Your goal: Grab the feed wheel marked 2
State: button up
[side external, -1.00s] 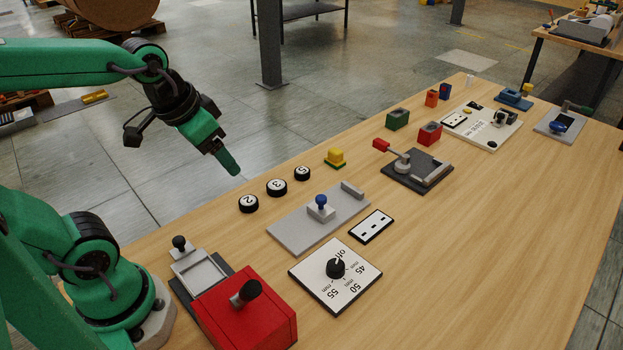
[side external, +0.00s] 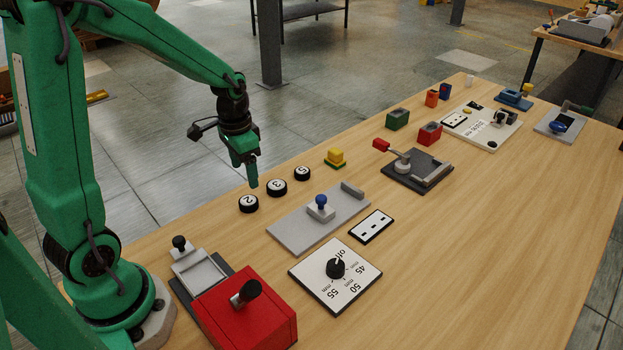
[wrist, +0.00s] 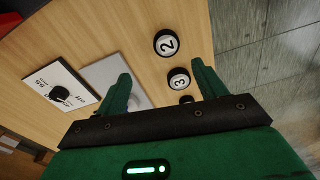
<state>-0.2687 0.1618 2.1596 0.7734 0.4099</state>
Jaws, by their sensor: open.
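The feed wheel marked 2 (side external: 249,204) is a black disc with a white top, lying on the wooden table near its far-left edge. It also shows in the wrist view (wrist: 166,43), ahead of the fingers. My gripper (side external: 253,184) points down above the table, just above and behind wheel 2 in the side view. In the wrist view my gripper (wrist: 162,84) has its two green fingers spread apart with nothing held. Wheel 3 (wrist: 179,79) shows between the fingers, nearer to the right one. Wheel 2 is apart from both fingers.
Wheel 3 (side external: 277,187) and wheel 5 (side external: 302,173) stand in a row beside wheel 2. A grey plate with a blue knob (side external: 321,208), a dial panel (side external: 335,275) and a red box (side external: 246,309) are nearer.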

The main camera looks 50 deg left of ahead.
aim_at(248, 200)
jog(key=shift+w+a+f+g, duration=0.15)
jog(key=shift+a+f, duration=0.2)
jog(key=shift+f, duration=0.3)
jog(key=shift+w+a+f+g, duration=0.15)
jog(key=shift+a+f, duration=0.15)
jog(key=shift+f, duration=0.35)
jog(key=shift+f, duration=0.1)
jog(key=shift+f, duration=1.2)
jog(key=shift+f, duration=2.55)
jog(key=shift+c, duration=0.4)
jog(key=c, duration=1)
